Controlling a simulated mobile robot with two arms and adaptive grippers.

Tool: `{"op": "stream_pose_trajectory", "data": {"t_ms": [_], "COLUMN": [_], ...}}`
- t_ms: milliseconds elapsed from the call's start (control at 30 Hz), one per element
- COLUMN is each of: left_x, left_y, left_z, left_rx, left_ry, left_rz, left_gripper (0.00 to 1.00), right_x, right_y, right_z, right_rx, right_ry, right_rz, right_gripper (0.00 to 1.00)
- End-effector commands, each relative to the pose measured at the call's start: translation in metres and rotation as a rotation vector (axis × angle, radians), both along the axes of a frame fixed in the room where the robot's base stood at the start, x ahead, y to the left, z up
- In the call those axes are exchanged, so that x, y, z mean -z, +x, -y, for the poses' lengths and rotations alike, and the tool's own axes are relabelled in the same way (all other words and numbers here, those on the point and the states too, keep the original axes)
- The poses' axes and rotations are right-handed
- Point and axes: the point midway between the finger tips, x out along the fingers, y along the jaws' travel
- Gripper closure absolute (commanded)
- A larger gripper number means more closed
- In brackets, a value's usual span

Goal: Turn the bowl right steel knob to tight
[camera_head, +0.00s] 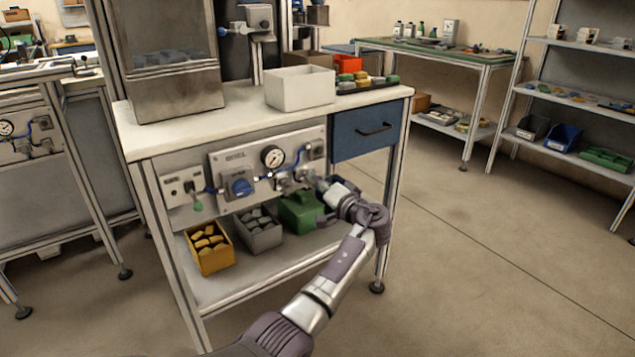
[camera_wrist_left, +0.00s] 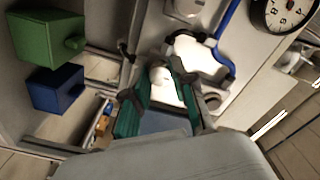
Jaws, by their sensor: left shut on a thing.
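In the left wrist view, the teal fingers of my left gripper (camera_wrist_left: 160,90) are shut on a pale steel knob (camera_wrist_left: 160,75) close to the panel face. The knob's marks and its turned position cannot be read. My right gripper is not in view.
A yellow bin (camera_head: 210,250), a grey bin (camera_head: 259,232) and a green bin (camera_head: 299,213) stand on the shelf below the panel. A blue drawer (camera_head: 366,130) is to the right. Blue tubing (camera_wrist_left: 227,20) runs near the gripper. The floor at right is clear.

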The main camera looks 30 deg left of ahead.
Motion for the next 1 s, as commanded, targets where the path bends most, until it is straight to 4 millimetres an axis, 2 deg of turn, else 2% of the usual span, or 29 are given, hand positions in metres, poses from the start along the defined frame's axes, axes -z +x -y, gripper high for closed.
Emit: {"op": "stream_pose_trajectory", "data": {"t_ms": [300, 333, 467, 800, 1000], "left_x": [0.002, 0.002, 0.002, 0.001, 0.001], "left_y": [0.000, 0.000, 0.000, -0.001, -0.011], "left_z": [0.001, 0.001, 0.001, 0.003, 0.028], "left_rx": [0.000, 0.000, 0.000, 0.001, 0.004], "left_ry": [-0.003, -0.003, -0.001, -0.001, -0.002], "left_rz": [-0.003, -0.003, -0.003, 0.000, -0.001], "left_gripper": [1.00, 0.71, 0.50, 0.49, 0.49], "right_x": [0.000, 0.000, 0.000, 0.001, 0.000], "right_y": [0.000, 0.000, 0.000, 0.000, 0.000], "right_z": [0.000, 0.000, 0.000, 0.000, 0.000], "right_rx": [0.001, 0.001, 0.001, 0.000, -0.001], "right_ry": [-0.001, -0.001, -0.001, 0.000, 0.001], "right_rz": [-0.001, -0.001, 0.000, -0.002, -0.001], "right_gripper": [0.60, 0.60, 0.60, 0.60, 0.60]}}
